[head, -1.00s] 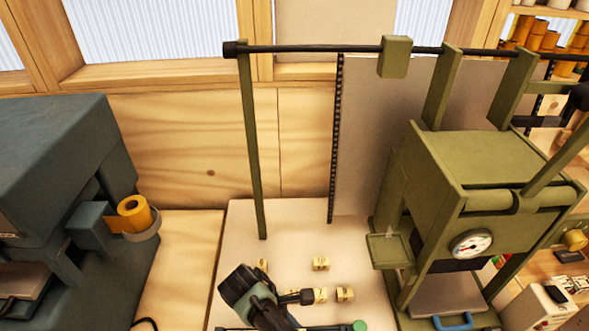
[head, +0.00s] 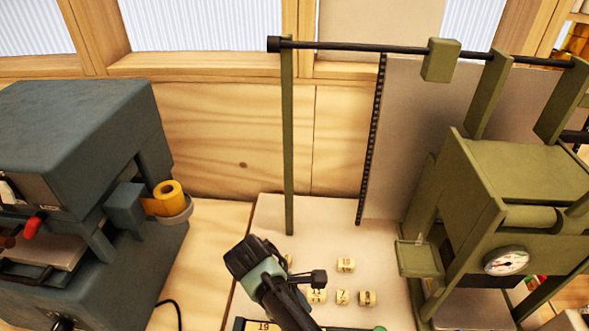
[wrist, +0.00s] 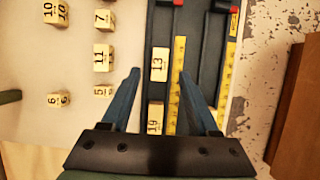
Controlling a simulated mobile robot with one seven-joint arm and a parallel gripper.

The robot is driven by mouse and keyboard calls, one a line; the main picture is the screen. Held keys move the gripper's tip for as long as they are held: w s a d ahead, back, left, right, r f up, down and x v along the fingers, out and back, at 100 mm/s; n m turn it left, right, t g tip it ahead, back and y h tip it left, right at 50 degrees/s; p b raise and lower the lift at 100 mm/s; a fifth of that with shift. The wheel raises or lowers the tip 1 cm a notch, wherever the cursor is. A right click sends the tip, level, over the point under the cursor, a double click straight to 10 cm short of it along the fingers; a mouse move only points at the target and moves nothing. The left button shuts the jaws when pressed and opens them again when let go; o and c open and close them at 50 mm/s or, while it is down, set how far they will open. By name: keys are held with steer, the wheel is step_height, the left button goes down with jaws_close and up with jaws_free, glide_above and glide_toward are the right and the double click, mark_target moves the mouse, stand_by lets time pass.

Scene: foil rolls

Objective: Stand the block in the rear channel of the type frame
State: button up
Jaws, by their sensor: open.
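The dark type frame (wrist: 210,72) lies under my gripper in the wrist view, with long channels side by side. In its left channel are a cream block marked 13 (wrist: 159,64) and, below it, one marked 19 (wrist: 154,120). My gripper (wrist: 160,74) is open, its blue fingers either side of the 13 block in the picture; I cannot tell the height between them. In the head view my gripper (head: 318,278) shows at the lower middle, and the 19 block (head: 264,326) shows at the bottom edge. The 13 block is hidden there.
Several loose numbered blocks lie on the pale board, including 11 (wrist: 103,57), 7 (wrist: 103,19) and 6 (wrist: 58,99). A green press (head: 500,190) stands right; a dark machine (head: 80,150) stands left.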

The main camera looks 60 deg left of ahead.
steer(key=v, duration=0.5)
steer(key=shift+s+a+r, duration=0.1)
steer(key=shift+r, duration=0.25)
steer(key=shift+a, duration=0.1)
